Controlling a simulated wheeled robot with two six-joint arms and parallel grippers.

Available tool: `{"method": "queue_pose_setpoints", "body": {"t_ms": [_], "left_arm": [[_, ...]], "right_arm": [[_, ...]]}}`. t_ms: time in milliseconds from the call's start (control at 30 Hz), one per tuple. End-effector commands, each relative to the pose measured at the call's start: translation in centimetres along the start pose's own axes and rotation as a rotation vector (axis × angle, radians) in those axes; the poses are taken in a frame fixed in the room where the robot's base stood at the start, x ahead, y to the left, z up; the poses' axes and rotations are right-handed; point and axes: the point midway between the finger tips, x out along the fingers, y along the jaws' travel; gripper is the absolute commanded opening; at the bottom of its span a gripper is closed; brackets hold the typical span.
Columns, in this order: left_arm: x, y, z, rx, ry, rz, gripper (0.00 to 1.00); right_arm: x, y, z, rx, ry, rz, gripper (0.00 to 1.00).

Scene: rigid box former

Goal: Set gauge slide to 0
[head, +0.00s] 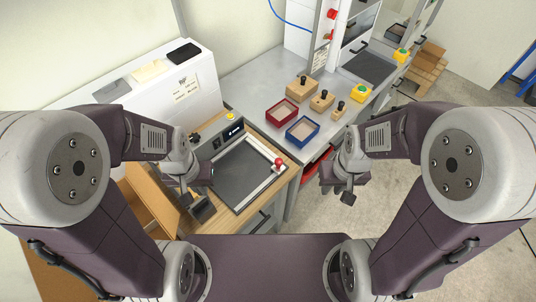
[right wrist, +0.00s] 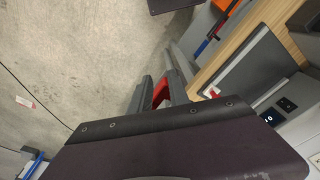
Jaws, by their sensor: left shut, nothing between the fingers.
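The gauge slide's red knob (head: 278,163) stands at the far right end of a pale rail on the dark-topped gauge board (head: 246,176). It also shows in the right wrist view as a small red piece (right wrist: 214,91) by the pale rail. My left gripper (head: 203,209) is shut and empty at the board's near left corner. My right gripper (head: 348,197) is open and empty over the floor, right of the board and apart from the knob.
A brown cardboard box (head: 150,203) stands left of the board. A red tray (head: 282,113) and a blue tray (head: 302,131) sit on the grey bench behind, with knobbed wooden blocks (head: 302,89). A red bin (head: 314,166) is below the bench.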

Motion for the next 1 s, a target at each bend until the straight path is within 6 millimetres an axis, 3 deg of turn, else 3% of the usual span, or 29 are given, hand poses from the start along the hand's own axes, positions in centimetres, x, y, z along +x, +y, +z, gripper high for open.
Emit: {"method": "queue_pose_setpoints", "body": {"t_ms": [33,67,167,233,333,433,533,667,833,1000], "left_arm": [[0.0,0.0,0.0,0.0,0.0,0.0,0.0],[0.0,0.0,0.0,0.0,0.0,0.0,0.0],[-0.1,0.0,0.0,0.0,0.0,0.0,0.0],[-0.4,0.0,0.0,0.0,0.0,0.0,0.0],[-0.7,0.0,-0.1,0.0,0.0,0.0,0.0],[-1.1,0.0,-0.1,0.0,0.0,0.0,0.0],[-1.3,0.0,-0.1,0.0,0.0,0.0,0.0],[-1.4,0.0,-0.1,0.0,0.0,0.0,0.0],[-1.5,0.0,-0.1,0.0,0.0,0.0,0.0],[-2.2,0.1,-0.2,0.0,0.0,0.0,0.0]], "right_arm": [[-0.1,0.0,0.3,-0.05,-0.02,0.0,0.39],[-0.7,0.0,-0.8,-0.095,-0.008,0.0,0.46],[-2.2,-0.6,-5.7,-0.241,0.019,0.002,0.46],[-2.6,-1.9,-9.3,-0.368,0.016,0.0,0.46],[-1.8,-5.2,-13.9,-0.548,-0.001,-0.005,0.46],[0.2,-9.2,-16.7,-0.68,-0.026,-0.011,0.46],[2.7,-12.0,-17.1,-0.743,-0.054,-0.017,0.46],[4.6,-13.4,-15.4,-0.786,-0.106,-0.023,0.46],[5.0,-13.5,-15.4,-0.787,-0.105,-0.023,0.46],[8.1,-13.4,-15.0,-0.785,-0.108,-0.023,0.46]]}}
